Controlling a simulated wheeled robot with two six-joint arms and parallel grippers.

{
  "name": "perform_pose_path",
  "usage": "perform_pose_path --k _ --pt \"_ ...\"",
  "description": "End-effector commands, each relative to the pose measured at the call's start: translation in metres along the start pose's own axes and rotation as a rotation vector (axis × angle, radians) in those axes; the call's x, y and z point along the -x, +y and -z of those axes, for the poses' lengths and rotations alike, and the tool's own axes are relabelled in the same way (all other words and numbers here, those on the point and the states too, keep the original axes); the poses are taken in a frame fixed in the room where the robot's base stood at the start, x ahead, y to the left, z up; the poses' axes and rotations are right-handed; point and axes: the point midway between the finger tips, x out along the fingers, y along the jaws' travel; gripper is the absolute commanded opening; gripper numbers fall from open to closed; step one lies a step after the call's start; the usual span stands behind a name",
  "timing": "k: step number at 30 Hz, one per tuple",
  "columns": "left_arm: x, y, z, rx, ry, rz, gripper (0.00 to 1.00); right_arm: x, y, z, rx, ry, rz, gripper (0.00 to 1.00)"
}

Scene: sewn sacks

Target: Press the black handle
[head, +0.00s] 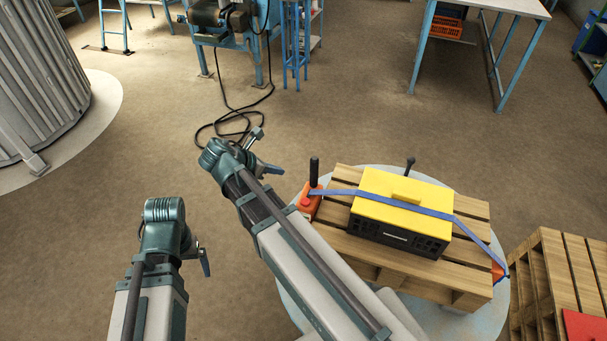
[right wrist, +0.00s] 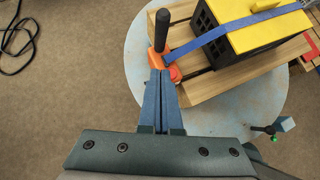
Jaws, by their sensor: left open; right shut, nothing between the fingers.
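The black handle (head: 314,171) stands upright from an orange ratchet base (head: 308,202) at the left edge of a wooden pallet. A blue strap (head: 385,201) runs from the base over a black crate with a yellow lid. In the right wrist view the black handle (right wrist: 162,30) rises above the orange base (right wrist: 160,57). My right gripper (head: 277,170) is shut and empty, left of the handle in the head view. In the right wrist view its fingertips (right wrist: 160,74) appear just below the base; I cannot tell whether they touch. My left gripper (head: 205,262) is open and empty, further left.
The pallet (head: 365,255) lies on a round pale blue platform (head: 490,310). The yellow-lidded crate (head: 385,238) stands on it, with another black knobbed lever (head: 410,163) behind. Another pallet (head: 545,285) stands at right. A black cable (head: 235,115) lies on open floor.

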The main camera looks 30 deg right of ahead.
Motion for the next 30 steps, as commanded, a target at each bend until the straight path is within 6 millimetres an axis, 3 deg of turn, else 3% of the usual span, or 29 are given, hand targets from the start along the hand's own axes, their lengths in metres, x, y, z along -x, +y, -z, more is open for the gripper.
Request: perform_pose_path --k 10,14,30 --pt "-0.001 0.0 0.0 0.0 0.0 0.0 0.97 0.0 0.0 0.0 -0.003 -0.005 -0.003 0.0" --pt "-0.008 0.001 0.001 0.0 0.0 0.0 0.97 -0.009 0.0 0.002 -0.003 -0.005 -0.002 0.0" --pt "-0.078 0.007 0.005 0.0 0.0 0.0 0.97 -0.106 0.0 0.004 -0.004 -0.004 -0.001 0.0"
